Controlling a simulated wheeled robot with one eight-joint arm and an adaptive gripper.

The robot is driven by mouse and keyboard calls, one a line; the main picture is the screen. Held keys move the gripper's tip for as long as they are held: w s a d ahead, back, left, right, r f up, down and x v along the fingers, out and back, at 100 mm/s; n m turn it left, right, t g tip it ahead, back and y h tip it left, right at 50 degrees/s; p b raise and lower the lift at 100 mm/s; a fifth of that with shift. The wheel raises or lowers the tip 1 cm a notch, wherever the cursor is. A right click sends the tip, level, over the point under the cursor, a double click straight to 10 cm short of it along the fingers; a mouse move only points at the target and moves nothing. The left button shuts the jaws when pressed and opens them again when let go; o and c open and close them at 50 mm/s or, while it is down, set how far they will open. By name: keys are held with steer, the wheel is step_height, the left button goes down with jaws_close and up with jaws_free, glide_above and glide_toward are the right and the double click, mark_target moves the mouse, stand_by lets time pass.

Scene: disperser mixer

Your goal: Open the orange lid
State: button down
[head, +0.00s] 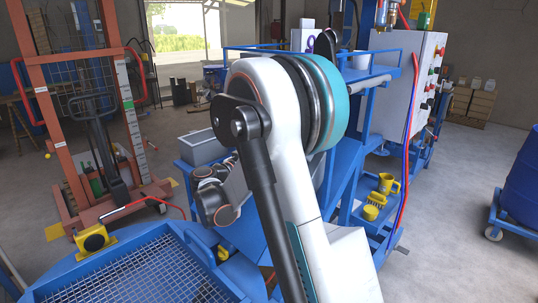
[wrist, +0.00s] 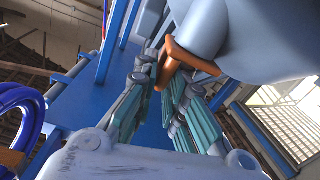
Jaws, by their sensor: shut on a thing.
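The orange lid (wrist: 190,54) shows in the wrist view only as a narrow, bent orange piece against a large rounded pale blue-grey body (wrist: 260,35). My gripper (wrist: 166,72) is shut on this orange piece, with one end of it between the fingertips. The rest of the lid is hidden or out of frame. In the head view my arm covers the middle, and neither the gripper nor the lid can be made out.
A blue frame (wrist: 115,60) and blue hoses (wrist: 22,105) are close by in the wrist view. Floor is clear right of centre.

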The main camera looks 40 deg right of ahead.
steer(key=n, duration=0.1)
steer(key=w+r+n, duration=0.1)
steer(key=n+p, duration=0.1)
steer(key=n, duration=0.1)
steer(key=shift+w+a+r, duration=0.1)
steer(key=shift+w+r, duration=0.05)
steer(key=shift+w, duration=0.1)
steer(key=n, duration=0.1)
steer(key=w+n, duration=0.1)
steer(key=n, duration=0.1)
steer(key=w+n, duration=0.1)
steer(key=shift+w+a+r+n, duration=0.1)
steer(key=shift+a+r+n, duration=0.05)
steer(key=shift+r+n, duration=0.15)
steer(key=w+n, duration=0.1)
steer(key=n, duration=0.1)
steer(key=w+n, duration=0.1)
steer(key=n, duration=0.1)
steer(key=shift+w+a+f+n+p, duration=0.15)
steer(key=shift+n+p, duration=0.15)
steer(key=shift+w+a+f+n, duration=0.15)
steer(key=shift+w+n, duration=0.2)
steer(key=shift+n, duration=0.4)
steer(key=shift+w+d+f+n, duration=0.15)
steer(key=shift+w+n, duration=0.15)
steer(key=shift+n, duration=0.4)
steer(key=shift+w+a+f+n, duration=0.15)
steer(key=shift+w+n, duration=0.2)
steer(key=shift+n, duration=0.4)
